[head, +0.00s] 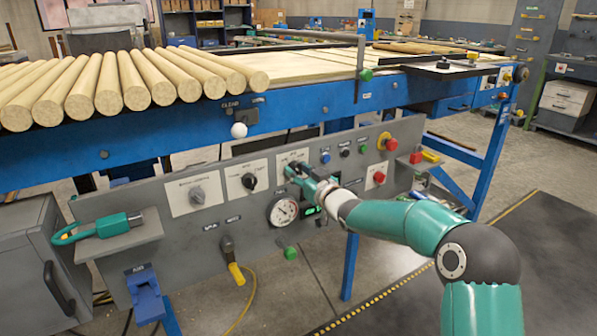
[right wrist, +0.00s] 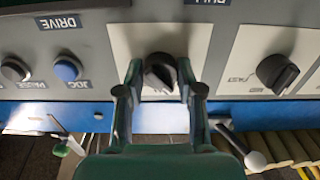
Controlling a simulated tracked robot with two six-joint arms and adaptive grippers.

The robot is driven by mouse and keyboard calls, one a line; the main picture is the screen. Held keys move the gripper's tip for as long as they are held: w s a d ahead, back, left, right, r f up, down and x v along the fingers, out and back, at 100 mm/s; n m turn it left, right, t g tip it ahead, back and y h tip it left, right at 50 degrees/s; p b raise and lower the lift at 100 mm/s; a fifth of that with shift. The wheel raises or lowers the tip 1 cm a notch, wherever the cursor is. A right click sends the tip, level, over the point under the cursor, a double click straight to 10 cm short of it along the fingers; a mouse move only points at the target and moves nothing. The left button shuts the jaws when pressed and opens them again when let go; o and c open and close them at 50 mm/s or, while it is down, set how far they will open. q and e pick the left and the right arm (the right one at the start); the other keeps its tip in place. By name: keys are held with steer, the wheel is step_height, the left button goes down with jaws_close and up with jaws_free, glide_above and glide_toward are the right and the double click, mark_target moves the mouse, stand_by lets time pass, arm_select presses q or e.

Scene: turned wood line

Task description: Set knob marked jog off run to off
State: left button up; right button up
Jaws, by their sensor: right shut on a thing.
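My right gripper (head: 300,178) reaches the grey control panel (head: 325,148) from the right. In the right wrist view, its two fingers (right wrist: 160,92) are shut on a black selector knob (right wrist: 160,70) on a pale plate. This knob is mostly hidden behind the gripper in the head view. The fingers cover part of the plate, so I cannot read the jog, off and run marks or tell the knob's setting. My left gripper is not in view.
A second black knob (head: 249,182) and a grey knob (head: 197,195) sit left of the gripper. A round gauge (head: 284,211) lies below. Blue button (head: 326,157) and red mushroom button (head: 385,142) are to the right. Wooden rods (head: 120,82) lie above.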

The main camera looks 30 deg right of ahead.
steer(key=m+p, duration=0.2)
steer(key=m, duration=0.1)
steer(key=shift+r+m, duration=0.1)
steer(key=shift+m, duration=0.3)
steer(key=m+p, duration=0.1)
steer(key=m, duration=0.3)
steer(key=shift+p, duration=0.4)
steer(key=shift+d, duration=0.1)
steer(key=o, duration=1.1)
steer(key=shift+o, duration=0.2)
steer(key=shift+s, duration=0.15)
steer(key=s, duration=1.1)
steer(key=shift+s+d, duration=0.35)
steer(key=shift+d, duration=0.1)
steer(key=shift+f, duration=0.2)
